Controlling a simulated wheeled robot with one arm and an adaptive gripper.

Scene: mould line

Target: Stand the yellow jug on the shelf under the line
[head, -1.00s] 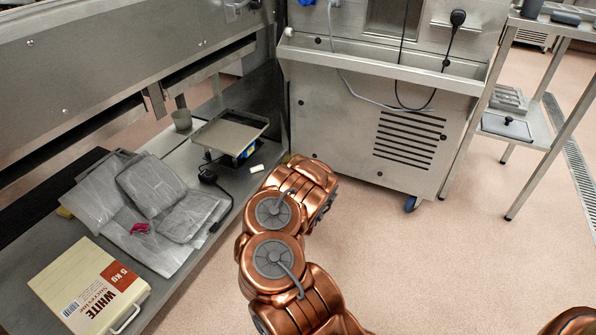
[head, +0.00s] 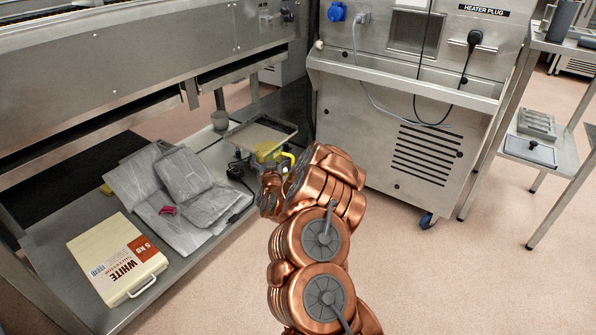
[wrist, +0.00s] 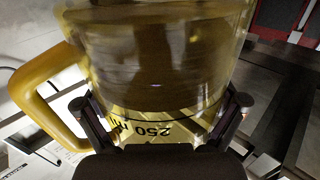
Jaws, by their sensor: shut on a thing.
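The yellow jug (head: 267,150) is see-through with a solid yellow handle. In the head view only its upper part shows, in front of the scale's flat tray; my arm hides the rest. In the wrist view the jug (wrist: 155,55) fills the middle, its handle at left and "250" printed near my palm. My gripper (wrist: 164,108) is shut on the jug's body, one finger on each side. The grey metal shelf (head: 186,264) runs under the line at left. Whether the jug touches the shelf or the scale cannot be told.
A steel cabinet (head: 350,130) stands behind.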

